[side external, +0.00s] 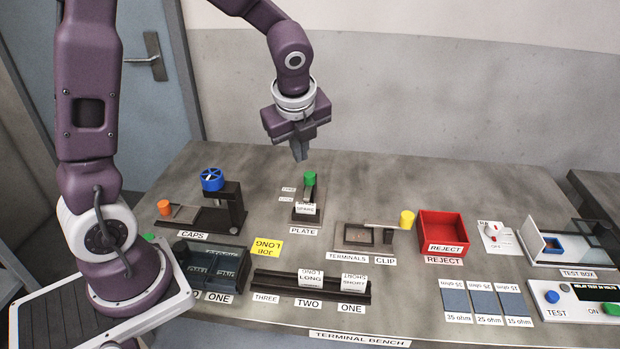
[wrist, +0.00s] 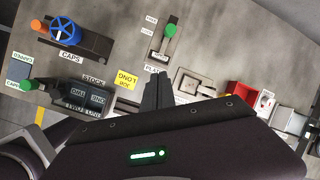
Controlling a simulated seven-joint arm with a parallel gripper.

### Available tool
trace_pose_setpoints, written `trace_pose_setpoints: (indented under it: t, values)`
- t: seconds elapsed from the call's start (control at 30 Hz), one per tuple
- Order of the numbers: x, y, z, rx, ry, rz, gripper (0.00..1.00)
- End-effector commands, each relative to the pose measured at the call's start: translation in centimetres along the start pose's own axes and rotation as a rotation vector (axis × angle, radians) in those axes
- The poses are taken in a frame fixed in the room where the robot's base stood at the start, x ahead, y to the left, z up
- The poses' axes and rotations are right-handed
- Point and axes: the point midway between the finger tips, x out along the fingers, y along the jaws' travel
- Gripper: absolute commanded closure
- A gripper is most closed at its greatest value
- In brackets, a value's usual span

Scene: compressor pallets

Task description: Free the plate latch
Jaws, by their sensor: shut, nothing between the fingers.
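The plate fixture (side external: 303,217) stands at the back middle of the bench, behind a PLATE label. Its latch has a green knob (side external: 310,178) on a short dark lever; the knob also shows in the wrist view (wrist: 170,30). Two small labels (side external: 288,194) lie left of the latch, too small to read. A white label block (side external: 306,209) sits at the fixture's front. My gripper (side external: 300,158) is shut and empty, pointing down above and slightly left of the green knob, apart from it. Its dark fingers show in the wrist view (wrist: 158,92).
The CAPS press with a blue wheel (side external: 212,179) stands left. The TERMINALS clip with a yellow knob (side external: 407,219) and a red REJECT bin (side external: 443,230) stand right. The long dark rack (side external: 265,278) lies in front. Bare bench surrounds the plate fixture.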

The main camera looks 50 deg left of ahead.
Motion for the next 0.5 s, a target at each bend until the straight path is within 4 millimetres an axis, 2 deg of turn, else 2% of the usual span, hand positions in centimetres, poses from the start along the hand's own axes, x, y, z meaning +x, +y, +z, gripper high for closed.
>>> trace_pose_setpoints:
  t: [0.03, 0.1, 0.2, 0.3, 0.5]
  values:
    - [2.1, -0.7, -0.1, 0.121, 0.003, 0.018, 1.00]
    - [4.3, -1.4, -0.1, 0.272, 0.005, 0.029, 1.00]
    - [6.3, -2.0, -0.2, 0.406, 0.010, 0.037, 1.00]
    - [7.0, -2.2, -0.2, 0.455, 0.012, 0.038, 1.00]
    - [6.9, -2.2, -0.2, 0.458, 0.012, 0.038, 1.00]
